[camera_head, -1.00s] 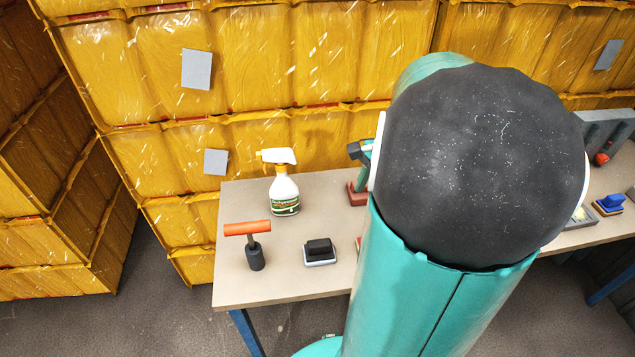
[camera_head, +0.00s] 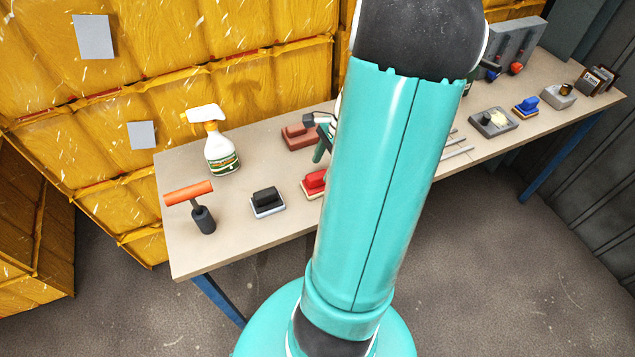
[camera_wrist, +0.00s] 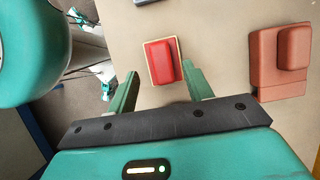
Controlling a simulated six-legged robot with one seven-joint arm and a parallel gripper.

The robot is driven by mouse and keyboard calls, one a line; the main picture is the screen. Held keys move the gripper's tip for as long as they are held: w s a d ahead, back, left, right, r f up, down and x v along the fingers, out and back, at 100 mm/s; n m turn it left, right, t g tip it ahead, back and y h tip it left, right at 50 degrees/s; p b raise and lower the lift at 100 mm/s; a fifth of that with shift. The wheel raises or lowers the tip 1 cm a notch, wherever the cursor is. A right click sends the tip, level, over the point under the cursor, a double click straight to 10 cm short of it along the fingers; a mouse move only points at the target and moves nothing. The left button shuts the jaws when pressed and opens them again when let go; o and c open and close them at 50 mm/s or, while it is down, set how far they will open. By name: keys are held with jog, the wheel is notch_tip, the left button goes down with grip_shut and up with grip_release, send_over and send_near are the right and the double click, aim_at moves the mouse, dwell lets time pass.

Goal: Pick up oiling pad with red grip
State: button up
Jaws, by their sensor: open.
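The oiling pad with the red grip (camera_head: 314,183) lies on the table, partly hidden behind my arm in the head view. In the wrist view this pad (camera_wrist: 162,62) shows its bright red grip on a pale base. My gripper (camera_wrist: 160,70) is open and empty. Its two green fingers point towards the pad, one on each side of its near end in the picture. I cannot tell how high the fingers are above it. In the head view the gripper (camera_head: 322,138) is mostly hidden by my arm.
A brownish-red block pad (camera_wrist: 282,62) lies to the right in the wrist view. On the table (camera_head: 240,240) stand a black-grip pad (camera_head: 267,200), a spray bottle (camera_head: 217,145) and an orange-handled tool (camera_head: 198,205). A blue-grip pad (camera_head: 526,106) and a grey tray (camera_head: 493,122) lie further right.

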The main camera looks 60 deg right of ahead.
aim_at(318, 174)
jog(key=x, duration=0.5)
jog(key=shift+w+d, duration=0.1)
jog(key=shift+w, duration=0.05)
jog(key=c, duration=1.1)
jog(key=shift+r, duration=0.15)
